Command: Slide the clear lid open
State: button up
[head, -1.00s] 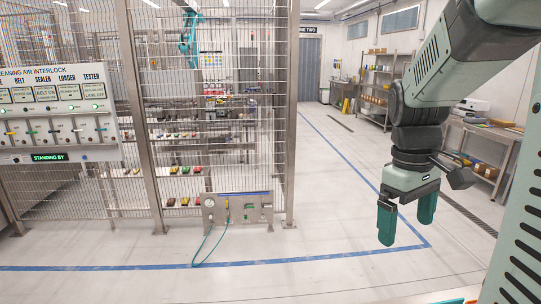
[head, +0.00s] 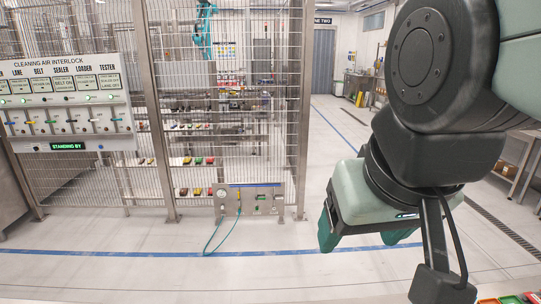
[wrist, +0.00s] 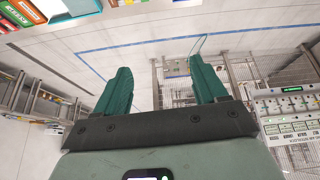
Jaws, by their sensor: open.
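My gripper (head: 362,240) hangs at the right of the head view, its teal fingers apart and empty. A clear lid cannot be made out in either view. A white panel marked "Cleaning Air Interlock" (head: 66,45) is at the left, with a row of coloured levers, labels and a lit "Standing by" display. It also shows at the right edge of the wrist view (wrist: 292,104). A low metal box with a gauge and green hose (head: 250,200) is mounted low on the fence. My gripper is apart from both.
A metal mesh fence (head: 155,110) closes off a cell with shelves of coloured items. Blue tape (head: 150,254) marks the open floor in front. Coloured boxes (head: 515,299) sit at the bottom right corner. Shelving (head: 520,165) stands along the right wall.

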jog(key=w+d, duration=0.1)
jog(key=w, duration=0.1)
jog(key=w+d+g, duration=0.1)
jog(key=w+d, duration=0.1)
jog(key=w, duration=0.1)
jog(key=w+d+f+g+h, duration=0.1)
jog(key=w, duration=0.1)
jog(key=shift+w+d+f, duration=0.1)
jog(key=shift+w+d, duration=0.15)
jog(key=shift+w, duration=0.05)
jog(key=c, duration=0.4)
jog(key=w+d+f+g, duration=0.3)
jog(key=w+d+f, duration=0.1)
jog(key=d+f, duration=0.5)
jog(key=w+d+f+g, duration=0.3)
jog(key=w+d+f, duration=0.1)
jog(key=d+f, duration=0.5)
jog(key=shift+c, duration=0.2)
jog(key=s+d+f, duration=0.1)
jog(key=s+f, duration=0.1)
jog(key=f, duration=0.5)
jog(key=s+d+f+g, duration=0.1)
jog(key=s+f, duration=0.1)
jog(key=f, duration=0.5)
jog(key=s+d+f+g+y, duration=0.1)
jog(key=d+f, duration=0.1)
jog(key=f, duration=0.5)
jog(key=shift+s+m, duration=0.3)
jog(key=shift+s, duration=0.1)
grip_shut()
